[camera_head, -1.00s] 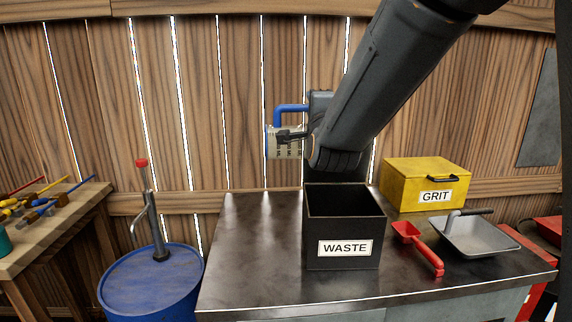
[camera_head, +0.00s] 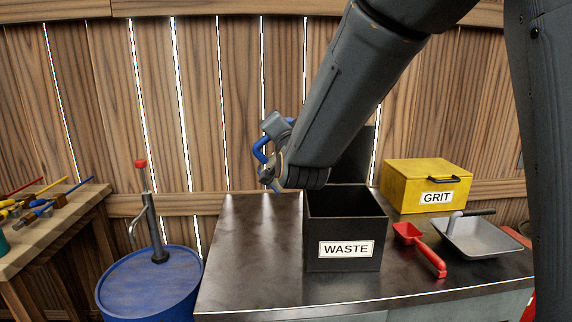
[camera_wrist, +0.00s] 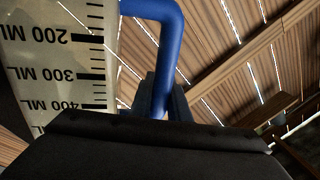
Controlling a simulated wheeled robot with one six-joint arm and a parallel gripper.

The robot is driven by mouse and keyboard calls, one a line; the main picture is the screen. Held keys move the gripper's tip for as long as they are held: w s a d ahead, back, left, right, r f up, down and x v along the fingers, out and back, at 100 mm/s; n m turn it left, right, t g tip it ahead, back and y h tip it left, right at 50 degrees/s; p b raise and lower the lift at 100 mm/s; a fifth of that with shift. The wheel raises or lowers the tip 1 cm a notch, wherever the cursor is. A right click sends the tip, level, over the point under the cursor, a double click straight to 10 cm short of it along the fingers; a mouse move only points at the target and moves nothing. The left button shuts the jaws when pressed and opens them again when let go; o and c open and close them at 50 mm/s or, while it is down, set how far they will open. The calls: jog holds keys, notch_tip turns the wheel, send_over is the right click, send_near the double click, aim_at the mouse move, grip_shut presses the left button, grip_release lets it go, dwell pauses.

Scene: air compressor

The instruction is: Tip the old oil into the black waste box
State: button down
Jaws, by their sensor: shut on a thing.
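The measuring jug has a pale, see-through wall with a black ML scale (camera_wrist: 65,60) and a blue handle (camera_head: 262,150). My gripper (camera_head: 274,130) is shut on the handle, which also shows between the fingers in the wrist view (camera_wrist: 168,60). The jug is tilted, and most of its body is hidden behind my arm in the head view. The oil inside cannot be made out. The open-topped black waste box (camera_head: 315,235) stands on the bench, just right of and below the jug. Its inside looks dark.
A dark upright panel (camera_head: 358,155) shows behind the waste box. To the right are a red scoop (camera_head: 425,250), a metal pan (camera_head: 485,238) and a yellow grit box (camera_head: 405,188). The dark bench top (camera_head: 245,250) is clear left of the box. A blue drum with a pump (camera_head: 150,285) stands further left.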

notch_tip(320, 180, down, 10)
jog(key=a+n+g, duration=0.1)
jog(key=a+n, duration=0.1)
jog(key=n, duration=0.8)
jog(key=shift+n+g+y, duration=0.3)
jog(key=shift+y, duration=0.1)
jog(key=shift+a+r, duration=0.1)
